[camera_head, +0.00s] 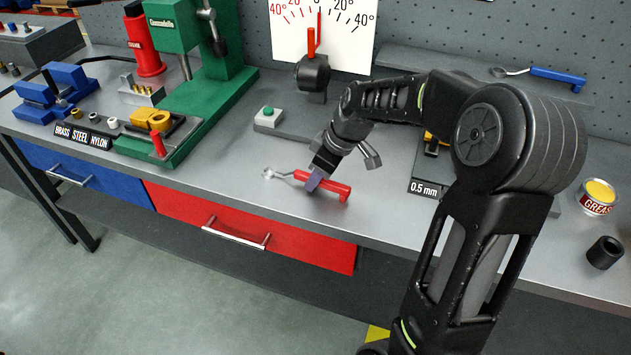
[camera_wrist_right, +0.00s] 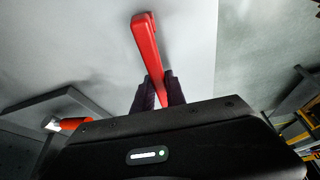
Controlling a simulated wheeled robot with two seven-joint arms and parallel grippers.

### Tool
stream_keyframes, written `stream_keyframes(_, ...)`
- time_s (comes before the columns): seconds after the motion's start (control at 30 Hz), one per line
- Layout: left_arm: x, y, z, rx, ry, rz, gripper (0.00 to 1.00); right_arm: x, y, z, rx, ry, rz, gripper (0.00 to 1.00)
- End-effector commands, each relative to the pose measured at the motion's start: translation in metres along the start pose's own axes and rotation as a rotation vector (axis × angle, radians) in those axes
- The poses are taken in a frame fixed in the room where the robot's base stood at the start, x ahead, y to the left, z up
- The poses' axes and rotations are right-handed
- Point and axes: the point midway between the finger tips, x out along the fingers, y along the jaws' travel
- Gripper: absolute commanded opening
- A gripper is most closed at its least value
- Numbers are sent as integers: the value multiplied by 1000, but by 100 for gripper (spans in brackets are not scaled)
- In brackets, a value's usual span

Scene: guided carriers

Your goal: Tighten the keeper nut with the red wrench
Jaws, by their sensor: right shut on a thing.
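In the right wrist view the red handle of the wrench (camera_wrist_right: 146,38) runs between the two dark fingers of my right gripper (camera_wrist_right: 157,93). I cannot tell whether the wrench touches the bench top. I cannot make out the keeper nut for sure. A dark round fixture with a red pointer (camera_head: 312,72) stands behind, before the angle dial. My left gripper is not in view.
A green press (camera_head: 190,130) and a blue vise (camera_head: 52,92) stand on the left. A blue wrench (camera_head: 556,77) lies on the back shelf. A grease tin (camera_head: 597,197) and a black socket (camera_head: 604,252) are at right.

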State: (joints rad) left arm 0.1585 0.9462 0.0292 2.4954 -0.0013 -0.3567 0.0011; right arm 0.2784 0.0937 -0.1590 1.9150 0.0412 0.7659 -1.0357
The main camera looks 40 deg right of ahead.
Motion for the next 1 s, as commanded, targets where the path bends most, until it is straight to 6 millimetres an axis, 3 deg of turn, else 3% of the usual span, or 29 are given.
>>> stream_keyframes(0.57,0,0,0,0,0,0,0,-8,1,-4,-2,3,3,0)
stream_keyframes(1.0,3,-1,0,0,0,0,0,-78,0,-33,-2,3,3,0)
